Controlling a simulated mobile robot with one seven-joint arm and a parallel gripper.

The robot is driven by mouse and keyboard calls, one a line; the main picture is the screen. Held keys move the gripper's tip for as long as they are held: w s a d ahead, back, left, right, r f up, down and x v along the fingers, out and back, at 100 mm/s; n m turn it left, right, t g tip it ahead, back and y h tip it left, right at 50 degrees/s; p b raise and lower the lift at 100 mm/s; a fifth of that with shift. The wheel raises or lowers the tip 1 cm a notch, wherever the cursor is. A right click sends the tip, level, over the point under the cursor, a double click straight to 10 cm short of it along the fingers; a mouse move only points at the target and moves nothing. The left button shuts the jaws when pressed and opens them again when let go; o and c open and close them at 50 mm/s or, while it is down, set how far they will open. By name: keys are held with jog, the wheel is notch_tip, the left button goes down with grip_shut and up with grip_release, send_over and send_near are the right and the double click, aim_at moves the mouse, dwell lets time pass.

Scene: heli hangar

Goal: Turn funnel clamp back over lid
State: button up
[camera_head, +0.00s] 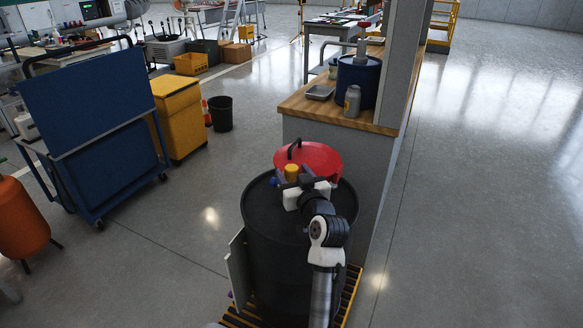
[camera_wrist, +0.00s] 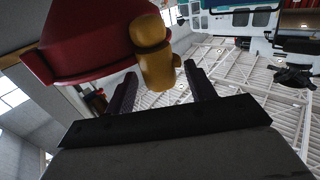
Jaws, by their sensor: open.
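The red round lid (camera_head: 322,158) lies over the far side of the black drum (camera_head: 262,215), with a black bar handle on it. The yellow clamp (camera_head: 291,170) stands at the lid's near edge. In the wrist view the clamp (camera_wrist: 159,66) is a stepped yellow piece beside the red lid (camera_wrist: 85,45). My gripper (camera_head: 293,180) is right at the clamp, its fingers dark. In the wrist view my gripper (camera_wrist: 160,85) is open, with the clamp between or just beyond its fingertips; a gap shows on the right. Contact cannot be told. My wrist hides part of the drum top.
A wood-topped counter (camera_head: 300,108) with a blue drum (camera_head: 360,80), a grey bottle (camera_head: 352,101) and a tray stands just behind. A blue cart (camera_head: 85,95) and yellow cabinet (camera_head: 178,120) stand left. The floor (camera_head: 480,200) at right is clear.

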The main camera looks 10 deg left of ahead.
jog(key=shift+x, duration=0.85)
jog(key=shift+c, duration=0.3)
jog(key=c, duration=0.9)
